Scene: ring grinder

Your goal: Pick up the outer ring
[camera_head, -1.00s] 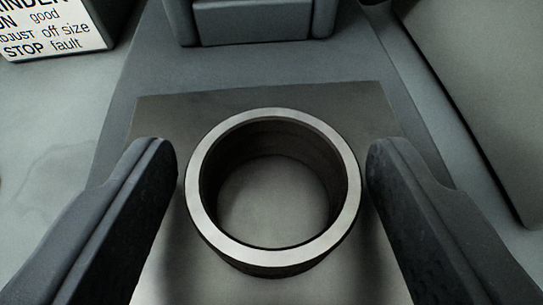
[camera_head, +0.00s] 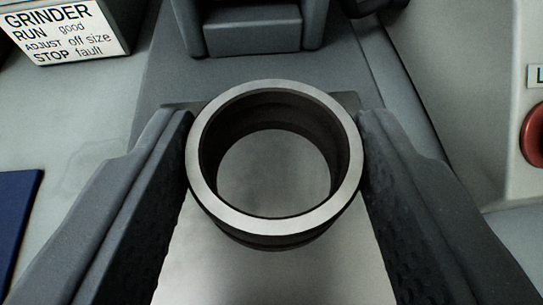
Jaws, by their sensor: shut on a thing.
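The outer ring (camera_head: 275,228) is a thick metal ring with a bright rim and a dark inner wall. It sits in the middle of the head camera view, with its opening facing up toward the camera. My gripper (camera_head: 276,150) has one dark finger on each side of the ring, and both fingers touch its outer wall. It is shut on the ring. A metal plate (camera_head: 262,280) lies below the ring and shows through its opening. The underside of the ring is hidden, so the gap to the plate is hard to judge.
A sign (camera_head: 62,30) with grinder words stands at the upper left. A grey block-like fixture (camera_head: 252,30) stands behind the plate. A light housing with a red button (camera_head: 534,135) is at the right. A blue panel (camera_head: 16,225) lies at the left edge.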

